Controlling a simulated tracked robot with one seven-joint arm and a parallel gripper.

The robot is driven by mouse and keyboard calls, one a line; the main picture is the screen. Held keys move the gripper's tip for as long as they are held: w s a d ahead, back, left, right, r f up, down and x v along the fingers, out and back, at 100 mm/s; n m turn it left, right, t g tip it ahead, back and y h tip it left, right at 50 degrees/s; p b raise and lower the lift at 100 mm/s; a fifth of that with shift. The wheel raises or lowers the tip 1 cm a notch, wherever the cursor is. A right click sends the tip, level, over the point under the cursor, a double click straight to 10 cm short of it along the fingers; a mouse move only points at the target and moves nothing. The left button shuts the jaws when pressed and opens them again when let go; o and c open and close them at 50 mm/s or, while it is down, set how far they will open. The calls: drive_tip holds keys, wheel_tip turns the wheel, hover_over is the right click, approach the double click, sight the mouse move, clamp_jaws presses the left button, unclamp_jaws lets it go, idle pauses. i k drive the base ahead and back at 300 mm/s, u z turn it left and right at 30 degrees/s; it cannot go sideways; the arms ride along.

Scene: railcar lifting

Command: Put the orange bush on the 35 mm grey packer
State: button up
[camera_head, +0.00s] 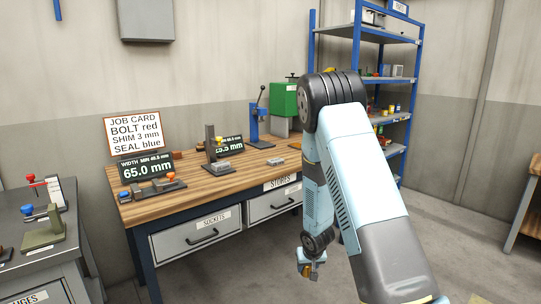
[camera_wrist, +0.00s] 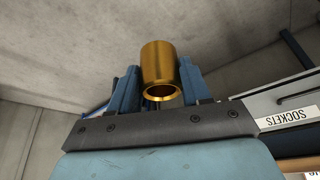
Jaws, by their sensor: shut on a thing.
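My gripper (camera_head: 310,270) hangs low in front of the workbench, right of its drawers. In the wrist view its blue fingers (camera_wrist: 158,78) are shut on an orange-gold hollow bush (camera_wrist: 158,62), whose open end faces the camera. In the head view the bush is too small to make out clearly. On the wooden bench top lie a small flat grey block (camera_head: 279,161) and a grey stand with an upright post (camera_head: 217,166). No 35 mm mark is readable, so I cannot tell which grey thing is the packer.
The workbench (camera_head: 170,205) carries a job card (camera_head: 133,133), a 65.0 mm display (camera_head: 146,170), a blue press (camera_head: 258,125) and a green box (camera_head: 284,99). A blue shelf rack (camera_head: 412,100) stands behind my arm. A grey gauge bench (camera_head: 55,258) is at left.

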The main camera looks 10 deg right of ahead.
sight(221, 163)
drive_tip(key=z, duration=0.05)
drive_tip(key=i, duration=1.65)
